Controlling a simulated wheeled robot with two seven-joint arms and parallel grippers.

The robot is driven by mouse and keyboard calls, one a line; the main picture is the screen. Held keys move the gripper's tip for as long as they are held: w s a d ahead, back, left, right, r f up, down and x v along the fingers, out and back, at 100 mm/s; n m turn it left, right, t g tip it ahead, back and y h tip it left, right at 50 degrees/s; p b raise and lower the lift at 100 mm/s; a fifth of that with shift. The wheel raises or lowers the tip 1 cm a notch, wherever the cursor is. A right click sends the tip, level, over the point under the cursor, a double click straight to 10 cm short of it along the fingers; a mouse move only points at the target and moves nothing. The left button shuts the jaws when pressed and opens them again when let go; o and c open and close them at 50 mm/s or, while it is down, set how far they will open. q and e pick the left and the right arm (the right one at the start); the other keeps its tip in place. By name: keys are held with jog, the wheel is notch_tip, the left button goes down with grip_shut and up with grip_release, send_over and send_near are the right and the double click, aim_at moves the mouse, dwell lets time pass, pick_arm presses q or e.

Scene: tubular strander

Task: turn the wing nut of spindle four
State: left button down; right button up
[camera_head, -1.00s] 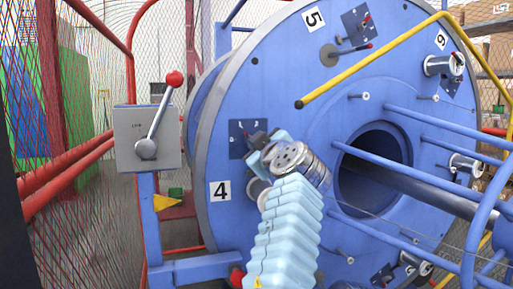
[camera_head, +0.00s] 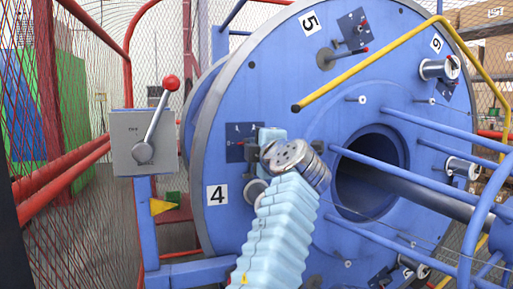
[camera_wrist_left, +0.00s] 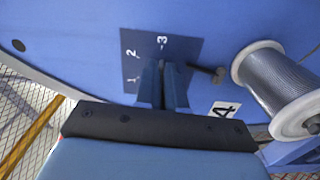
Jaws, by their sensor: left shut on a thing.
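The dial plate of spindle four (camera_head: 236,150), dark blue with marks, is on the big blue disc just above the white label 4 (camera_head: 217,194). In the left wrist view the plate (camera_wrist_left: 135,62) shows the numbers 1, 2 and 3. My left gripper (camera_wrist_left: 164,72) is in front of this plate, its two fingers close together and shut on the wing nut. A dark stub of the wing nut (camera_wrist_left: 207,72) sticks out to the right of the fingers; the rest is hidden. My left gripper also shows in the head view (camera_head: 262,148). My right gripper is in neither view.
A wire spool (camera_wrist_left: 272,85) sits close to the right of the fingers. A grey lever box (camera_head: 142,155) with a red knob stands left of the disc (camera_head: 290,90). A yellow rail (camera_head: 370,62) and blue bars (camera_head: 430,168) run across the right side.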

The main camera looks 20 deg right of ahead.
pick_arm(q)
jog(key=shift+n, duration=0.5)
jog(key=c, duration=1.2)
grip_release()
jog(key=shift+c, duration=0.2)
jog(key=shift+s+b, duration=0.3)
jog(key=s+b, duration=0.6)
jog(key=s, duration=0.7)
jog(key=shift+d+b, duration=0.2)
jog(key=shift+b, duration=0.1)
jog(key=shift+s, duration=0.1)
